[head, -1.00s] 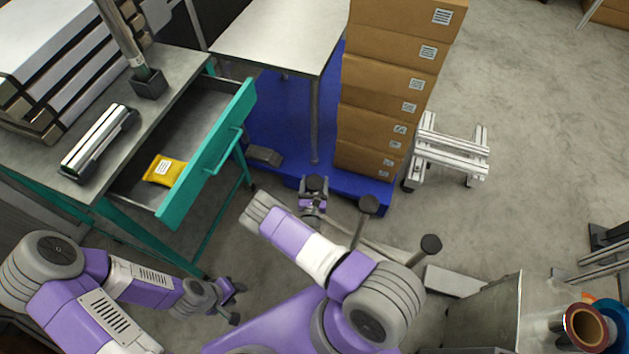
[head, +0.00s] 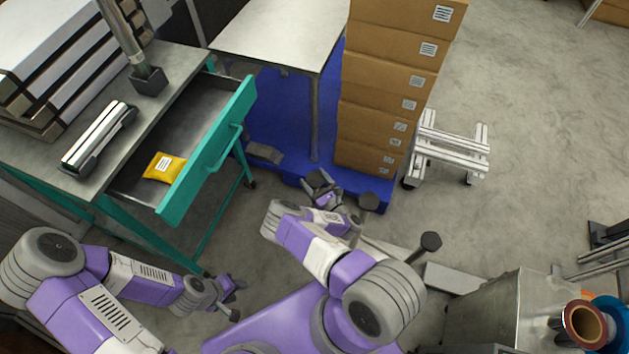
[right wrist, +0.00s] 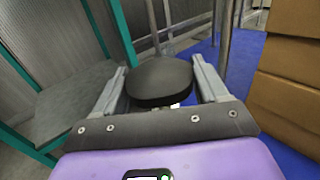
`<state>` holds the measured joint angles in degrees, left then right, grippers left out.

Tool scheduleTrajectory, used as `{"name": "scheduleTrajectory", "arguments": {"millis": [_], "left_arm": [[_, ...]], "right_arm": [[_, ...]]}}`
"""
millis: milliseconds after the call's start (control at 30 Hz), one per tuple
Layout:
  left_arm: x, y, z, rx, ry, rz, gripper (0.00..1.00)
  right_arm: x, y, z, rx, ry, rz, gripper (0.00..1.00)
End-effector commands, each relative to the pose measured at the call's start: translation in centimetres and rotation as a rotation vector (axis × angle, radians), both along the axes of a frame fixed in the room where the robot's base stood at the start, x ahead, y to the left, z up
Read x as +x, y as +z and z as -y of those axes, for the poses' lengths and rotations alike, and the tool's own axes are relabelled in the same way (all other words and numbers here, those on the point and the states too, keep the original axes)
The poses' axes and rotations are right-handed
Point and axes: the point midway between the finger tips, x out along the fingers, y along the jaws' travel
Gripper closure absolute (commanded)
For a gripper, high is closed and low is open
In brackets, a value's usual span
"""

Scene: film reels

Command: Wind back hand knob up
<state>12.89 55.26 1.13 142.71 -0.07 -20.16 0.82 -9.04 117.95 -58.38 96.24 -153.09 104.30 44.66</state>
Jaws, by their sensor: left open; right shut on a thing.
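A dark rounded knob (right wrist: 160,82) sits between the two grey fingers of my right gripper (right wrist: 162,88) in the right wrist view. The fingers are shut on it, one on each side. In the head view my right gripper (head: 320,183) is near the corner of the blue platform, and the held knob is hard to make out there. Two black round knobs show to its right, one close by (head: 369,203) and one further right (head: 430,243). My left gripper (head: 238,300) is open and empty, low over the floor at the lower left.
A teal bench has an open drawer (head: 207,150) with a yellow packet (head: 165,167) inside. Stacked cardboard boxes (head: 385,110) stand on the blue platform (head: 275,130) beyond my right gripper. A metal cabinet (head: 490,315) stands at the lower right.

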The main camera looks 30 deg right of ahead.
Motion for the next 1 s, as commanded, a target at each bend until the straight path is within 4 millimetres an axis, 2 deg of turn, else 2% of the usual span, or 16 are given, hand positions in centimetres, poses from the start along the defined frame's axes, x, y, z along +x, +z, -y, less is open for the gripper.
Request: {"name": "scheduleTrajectory", "arguments": {"millis": [33, 467, 500, 600, 633, 1000], "left_arm": [[0.00, -0.12, 0.00, 0.000, 0.000, 0.000, 0.57], [0.01, -0.13, 0.00, 0.000, 0.000, 0.000, 0.57], [0.01, -0.13, 0.00, 0.000, 0.000, 0.000, 0.57], [0.01, -0.13, 0.00, 0.000, 0.000, 0.000, 0.57], [0.01, -0.12, 0.00, 0.000, 0.000, 0.000, 0.57], [0.01, -0.07, 0.00, 0.000, 0.000, 0.000, 0.57]], "right_arm": [[-0.31, -0.64, -0.03, 0.004, 0.005, -0.017, 0.57], [-0.36, -0.69, -0.06, 0.005, 0.013, -0.019, 0.57], [-0.36, -0.70, -0.06, 0.005, 0.013, -0.020, 0.24], [-0.32, -0.62, -0.05, 0.004, 0.014, -0.017, 0.08], [-0.29, -0.56, -0.04, 0.004, 0.014, -0.016, 0.06], [-0.25, -0.24, -0.01, 0.001, 0.015, -0.008, 0.06]]}}
